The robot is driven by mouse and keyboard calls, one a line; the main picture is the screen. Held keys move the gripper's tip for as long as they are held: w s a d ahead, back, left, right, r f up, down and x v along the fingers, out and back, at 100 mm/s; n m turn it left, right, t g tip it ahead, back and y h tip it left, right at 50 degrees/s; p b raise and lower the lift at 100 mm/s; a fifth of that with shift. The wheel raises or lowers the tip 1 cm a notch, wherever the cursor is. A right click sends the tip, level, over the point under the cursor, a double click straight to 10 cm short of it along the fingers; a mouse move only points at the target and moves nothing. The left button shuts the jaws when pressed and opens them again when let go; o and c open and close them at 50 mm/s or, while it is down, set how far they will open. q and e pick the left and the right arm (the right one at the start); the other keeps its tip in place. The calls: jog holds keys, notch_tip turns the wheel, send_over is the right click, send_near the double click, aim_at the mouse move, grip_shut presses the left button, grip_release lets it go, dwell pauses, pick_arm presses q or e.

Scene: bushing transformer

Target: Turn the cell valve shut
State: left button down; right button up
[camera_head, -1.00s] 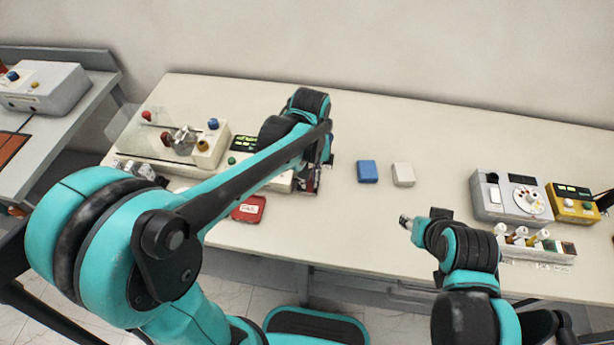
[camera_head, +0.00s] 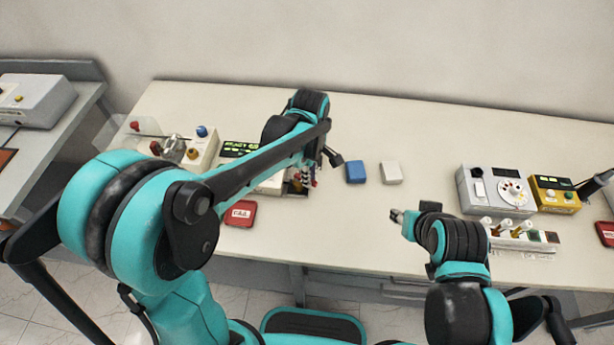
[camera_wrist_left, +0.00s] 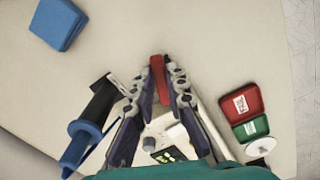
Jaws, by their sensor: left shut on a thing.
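My left gripper (camera_head: 309,172) is low over the right end of a pale device with a lit green display (camera_head: 240,149). In the left wrist view my left gripper (camera_wrist_left: 160,76) is shut on a red part (camera_wrist_left: 157,70), apparently the valve's handle. The fingers hide most of it and whatever it is mounted on. A black and blue handle (camera_wrist_left: 92,118) stands beside the fingers, on the left. My right gripper (camera_head: 398,216) is over the front of the table, away from the device; its jaws are too small to read.
A blue block (camera_head: 355,172) and a white block (camera_head: 391,172) lie right of my left gripper. A red tray (camera_head: 241,213) lies in front of the device. A grey dial box (camera_head: 493,190) and a yellow box (camera_head: 555,194) stand at the right. The table's back middle is clear.

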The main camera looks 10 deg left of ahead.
pick_arm(q)
jog(key=shift+w+d+n, duration=0.1)
jog(key=shift+w+n, duration=0.25)
jog(key=shift+n, duration=0.7)
jog(key=shift+w+n, duration=0.3)
jog(key=shift+n, duration=0.75)
jog(key=c, duration=1.5)
grip_release()
jog(key=shift+c, duration=0.2)
notch_tip(320, 180, up, 12)
